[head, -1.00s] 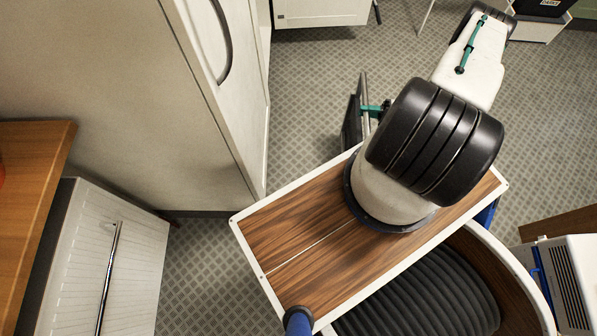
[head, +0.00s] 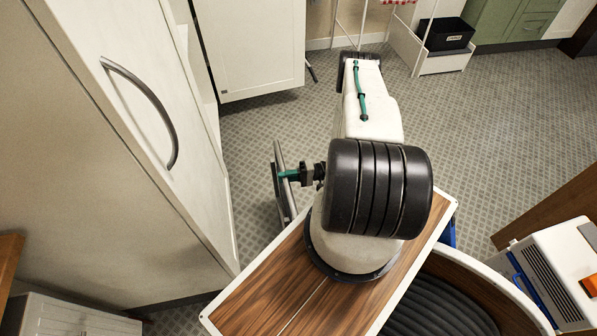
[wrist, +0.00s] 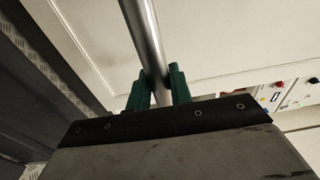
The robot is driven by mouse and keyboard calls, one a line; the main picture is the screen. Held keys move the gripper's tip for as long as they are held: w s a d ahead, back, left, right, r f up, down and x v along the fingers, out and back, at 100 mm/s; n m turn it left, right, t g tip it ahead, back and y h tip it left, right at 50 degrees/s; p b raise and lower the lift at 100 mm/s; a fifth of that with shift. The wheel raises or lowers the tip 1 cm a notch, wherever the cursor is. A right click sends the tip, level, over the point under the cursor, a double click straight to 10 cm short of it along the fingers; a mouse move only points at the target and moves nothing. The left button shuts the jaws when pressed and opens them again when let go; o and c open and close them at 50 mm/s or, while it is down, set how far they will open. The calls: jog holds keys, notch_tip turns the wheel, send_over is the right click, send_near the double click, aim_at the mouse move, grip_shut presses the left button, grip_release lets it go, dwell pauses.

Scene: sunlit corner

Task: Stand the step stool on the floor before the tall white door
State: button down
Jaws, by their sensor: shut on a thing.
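The step stool (head: 280,184) shows in the head view as a narrow, edge-on shape of dark panels and a silver tube, left of my arm. My gripper (head: 290,175) is beside it with green fingers. In the wrist view my gripper (wrist: 157,84) is shut on the stool's silver tube (wrist: 145,35), and dark ribbed treads (wrist: 50,75) fill the left side. A tall white door (head: 150,110) with a curved grey handle stands at the left of the head view. Another white door panel (head: 250,50) stands farther back. The stool's feet are hidden.
Patterned grey floor (head: 480,120) is open to the right of my arm and between the stool and the back panel (head: 300,110). A white rack with a black box (head: 445,33) stands at the back. A white-and-grey machine (head: 555,265) is at the right.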

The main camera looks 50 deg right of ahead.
jog(key=shift+w+a+f, duration=0.3)
jog(key=shift+a+f, duration=0.35)
jog(key=shift+w+a+f, duration=0.35)
jog(key=shift+a+f, duration=0.25)
jog(key=shift+a, duration=0.05)
jog(key=shift+w+a+f, duration=0.3)
jog(key=shift+a+f, duration=0.35)
jog(key=c, duration=1.3)
grip_release()
jog(key=shift+f, duration=0.15)
jog(key=shift+o, duration=0.2)
